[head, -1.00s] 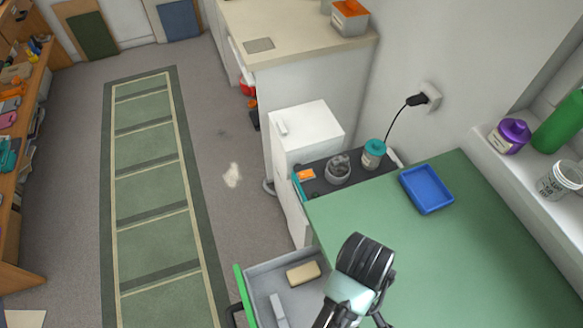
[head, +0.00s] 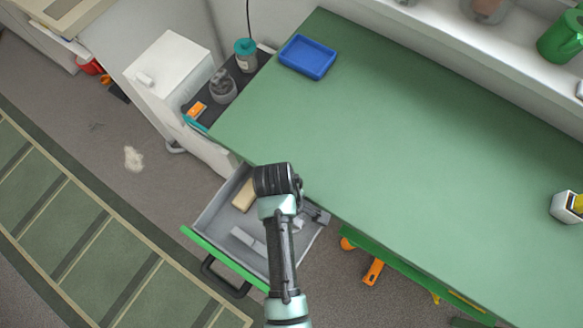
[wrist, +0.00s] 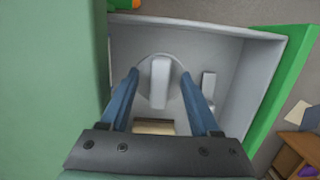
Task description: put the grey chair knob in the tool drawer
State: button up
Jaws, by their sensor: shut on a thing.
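The grey chair knob (wrist: 160,82) is between the blue fingers of my gripper (wrist: 160,76) in the wrist view. It shows as a pale upright stem or bar against a rounded grey shape. My gripper is shut on it, over the inside of the open tool drawer (wrist: 250,75). I cannot tell whether the knob touches the drawer floor. In the head view, the drawer (head: 215,214) stands pulled out from under the green table, its green front facing lower left. My arm covers part of the drawer there and hides the knob.
A beige block (head: 243,195) and a pale grey bar (head: 246,240) lie in the drawer. The green tabletop (head: 400,130) overhangs the drawer's back side. A blue tray (head: 307,57) rests on it. An orange-handled thing (head: 373,271) shows below the table edge.

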jog(key=shift+f+b, duration=0.6)
jog(key=shift+f, duration=2.25)
jog(key=shift+f, duration=0.1)
jog(key=o, duration=1)
jog(key=shift+o, duration=0.2)
